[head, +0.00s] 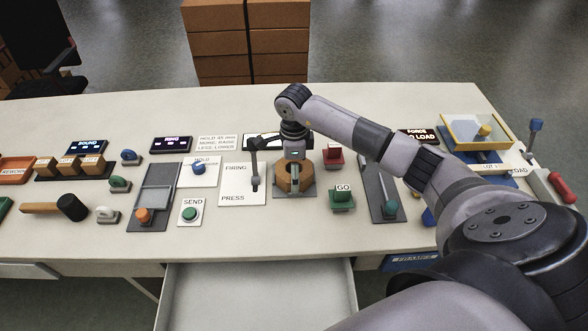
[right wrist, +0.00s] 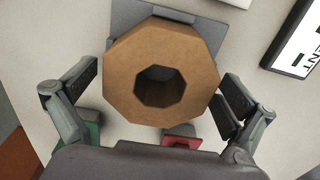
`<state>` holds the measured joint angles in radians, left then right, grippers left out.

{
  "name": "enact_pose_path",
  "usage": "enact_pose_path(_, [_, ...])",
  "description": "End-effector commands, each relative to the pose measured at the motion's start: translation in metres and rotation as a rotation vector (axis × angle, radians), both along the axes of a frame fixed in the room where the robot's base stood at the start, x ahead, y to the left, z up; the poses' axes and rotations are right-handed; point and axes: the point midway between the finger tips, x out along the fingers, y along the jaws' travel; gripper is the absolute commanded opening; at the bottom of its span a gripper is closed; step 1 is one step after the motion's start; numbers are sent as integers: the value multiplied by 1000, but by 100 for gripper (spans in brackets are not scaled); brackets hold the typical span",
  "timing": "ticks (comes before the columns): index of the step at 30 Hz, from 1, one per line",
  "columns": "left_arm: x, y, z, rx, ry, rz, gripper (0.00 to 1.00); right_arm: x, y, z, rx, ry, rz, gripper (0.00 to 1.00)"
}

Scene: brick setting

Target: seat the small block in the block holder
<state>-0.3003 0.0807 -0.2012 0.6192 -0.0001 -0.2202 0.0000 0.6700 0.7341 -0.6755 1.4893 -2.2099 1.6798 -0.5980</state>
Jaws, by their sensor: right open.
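My right gripper (head: 293,160) is above a brown octagonal piece with a hole (head: 283,180) on a grey plate (head: 306,190), near the middle of the table. In the right wrist view the same octagonal piece (right wrist: 125,60) fills the space between the spread fingers of the right gripper (right wrist: 160,88). The fingers are open on either side of it, with gaps visible. Three small brown blocks (head: 70,164) sit in a dark holder (head: 45,172) at the table's left. I cannot tell which block is the small block. My left gripper is out of view.
A mallet (head: 60,207) lies at left. A yellow-rimmed tray (head: 455,138) is at right. An open drawer (head: 255,295) projects in front.

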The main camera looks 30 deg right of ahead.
Motion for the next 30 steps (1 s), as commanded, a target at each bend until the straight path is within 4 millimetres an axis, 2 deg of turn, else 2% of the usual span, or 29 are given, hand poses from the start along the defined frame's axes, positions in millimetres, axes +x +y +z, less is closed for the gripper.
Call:
enact_pose_path(1, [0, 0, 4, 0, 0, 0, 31, 0, 0, 5, 1, -1, 0, 100])
enact_pose_path(5, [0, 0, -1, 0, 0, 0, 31, 2, -1, 21, -1, -5, 1, 100])
enact_pose_path(12, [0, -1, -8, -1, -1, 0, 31, 2, 0, 74, -1, -7, 0, 100])
enact_pose_path(18, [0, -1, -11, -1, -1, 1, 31, 1, 0, 108, 0, -4, -1, 100])
enact_pose_path(24, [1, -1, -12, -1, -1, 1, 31, 0, 0, 121, -1, -1, 0, 100])
enact_pose_path(30, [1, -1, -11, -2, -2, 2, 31, 0, 0, 122, 0, 0, 0, 100])
